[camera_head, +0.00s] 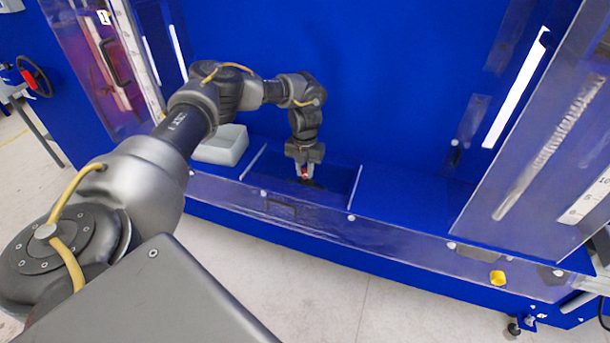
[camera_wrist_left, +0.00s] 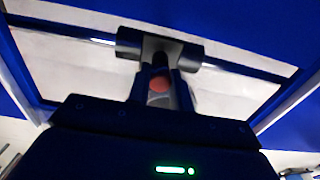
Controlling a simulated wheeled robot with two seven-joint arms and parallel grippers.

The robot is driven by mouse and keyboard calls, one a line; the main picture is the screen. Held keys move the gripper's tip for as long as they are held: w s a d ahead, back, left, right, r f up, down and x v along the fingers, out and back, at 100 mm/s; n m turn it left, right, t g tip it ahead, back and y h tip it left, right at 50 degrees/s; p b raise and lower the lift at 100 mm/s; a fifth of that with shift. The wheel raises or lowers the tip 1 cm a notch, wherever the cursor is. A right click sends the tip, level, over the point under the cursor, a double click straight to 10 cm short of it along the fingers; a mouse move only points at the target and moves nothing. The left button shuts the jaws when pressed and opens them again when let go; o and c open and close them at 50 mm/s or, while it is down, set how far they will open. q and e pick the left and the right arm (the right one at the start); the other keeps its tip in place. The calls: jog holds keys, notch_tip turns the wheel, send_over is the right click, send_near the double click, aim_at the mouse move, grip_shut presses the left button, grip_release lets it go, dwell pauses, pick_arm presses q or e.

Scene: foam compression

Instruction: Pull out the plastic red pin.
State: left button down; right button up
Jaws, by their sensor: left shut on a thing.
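The red pin (camera_head: 305,171) is a small red spot between the fingertips of my left gripper (camera_head: 304,176) in the head view. In the left wrist view the pin (camera_wrist_left: 160,85) shows as a round red-orange end between the two fingers of the left gripper (camera_wrist_left: 160,95). The left gripper points down and is shut on the pin. A dark part lies just below the fingertips in the head view, and I cannot tell whether the pin still sits in it. My right gripper is in neither view.
A grey foam block or box (camera_head: 222,146) stands on the blue ledge left of the gripper. A clear low panel (camera_head: 400,238) runs along the ledge's front. Clear doors stand open at left (camera_head: 100,60) and right (camera_head: 550,130). The ledge right of the gripper (camera_head: 405,200) is bare.

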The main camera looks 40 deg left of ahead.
aim_at(305, 169)
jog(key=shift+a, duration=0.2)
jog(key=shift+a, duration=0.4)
pick_arm(q)
jog(key=shift+r, duration=0.1)
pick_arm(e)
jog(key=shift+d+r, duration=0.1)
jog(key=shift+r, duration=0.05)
pick_arm(q)
jog(key=shift+r+p, duration=0.55)
jog(key=shift+p, duration=0.1)
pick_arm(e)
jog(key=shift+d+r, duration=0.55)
pick_arm(q)
jog(key=shift+r+p, duration=0.35)
jog(key=shift+p, duration=0.05)
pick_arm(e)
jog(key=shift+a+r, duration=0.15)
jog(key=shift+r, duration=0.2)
pick_arm(q)
jog(key=shift+r+p, duration=0.35)
jog(key=shift+r, duration=0.1)
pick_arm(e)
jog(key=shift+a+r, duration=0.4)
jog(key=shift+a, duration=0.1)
pick_arm(q)
jog(key=shift+r, duration=0.15)
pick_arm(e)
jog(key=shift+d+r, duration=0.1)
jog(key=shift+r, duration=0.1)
